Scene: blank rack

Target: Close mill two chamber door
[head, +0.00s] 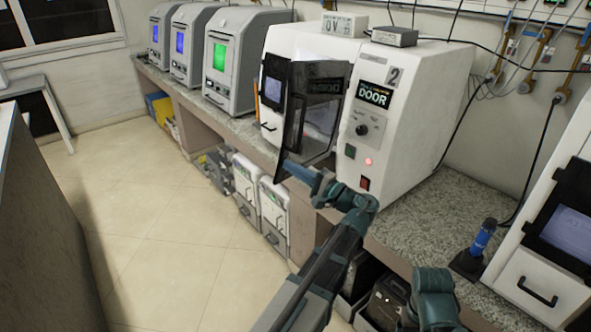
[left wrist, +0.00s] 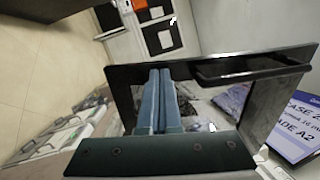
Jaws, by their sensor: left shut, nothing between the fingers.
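Mill two (head: 425,85) is the white machine marked "2" and "DOOR" on the bench. Its chamber door (head: 325,75), a dark-framed clear panel, stands open, swung out over the bench front. My left gripper (head: 288,166) is shut and empty at the door's lower part. In the left wrist view its closed fingers (left wrist: 158,78) overlap the door's black frame (left wrist: 130,73), with the dark handle bar (left wrist: 245,69) to their right. I cannot tell whether the fingers touch the door. My right gripper does not show; only a teal part of my arm is at the bottom.
Grey machines with lit screens (head: 229,62) stand along the bench to the left. Another white machine (head: 545,240) and a blue-handled tool (head: 483,238) are at right. White units (head: 273,205) sit under the bench. The tiled floor (head: 160,220) is clear.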

